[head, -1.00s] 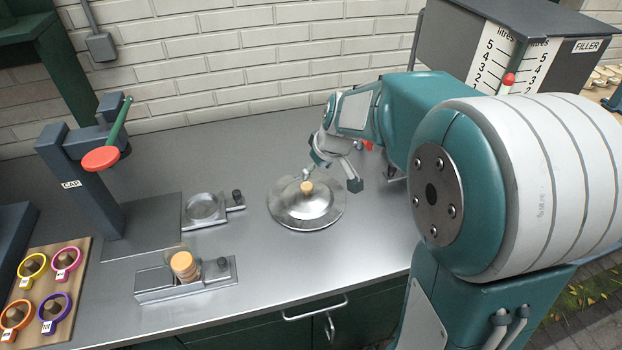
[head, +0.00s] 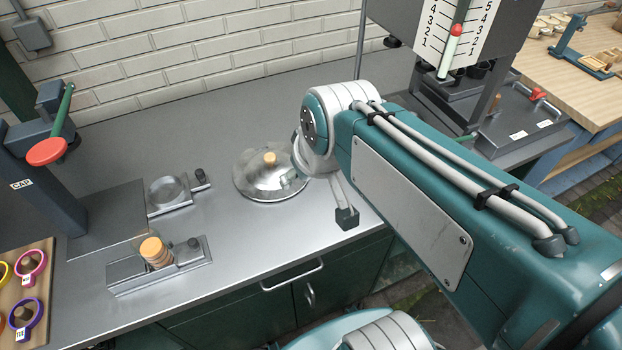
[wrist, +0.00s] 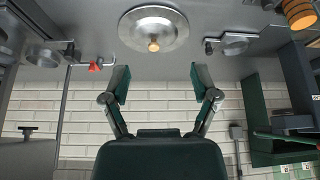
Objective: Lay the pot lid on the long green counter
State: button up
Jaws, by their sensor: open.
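The pot lid (head: 266,187), a shiny round metal dome with a wooden knob, lies flat on the grey top of the long counter (head: 232,231) with green doors. It also shows at the top of the wrist view (wrist: 153,38), where nothing is between the fingers. My gripper (wrist: 160,83) is open and empty, its two fingers spread apart. In the head view my gripper is just right of the lid, partly hidden by my arm. One fingertip hangs near the counter's front edge; another part overlaps the lid's right rim, and I cannot tell whether it touches.
A cap press (head: 50,170) stands at left, with two small metal fixtures (head: 170,192) beside it, the nearer holding wooden discs. A filler (head: 440,50) stands at right, near a wooden table (head: 575,75). A brick wall is behind. Counter behind the lid is clear.

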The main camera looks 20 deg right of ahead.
jog(key=shift+m, duration=0.6)
jog(key=s, duration=0.5)
jog(key=shift+d+f, duration=0.1)
jog(key=shift+f, duration=0.1)
dwell(0.6)
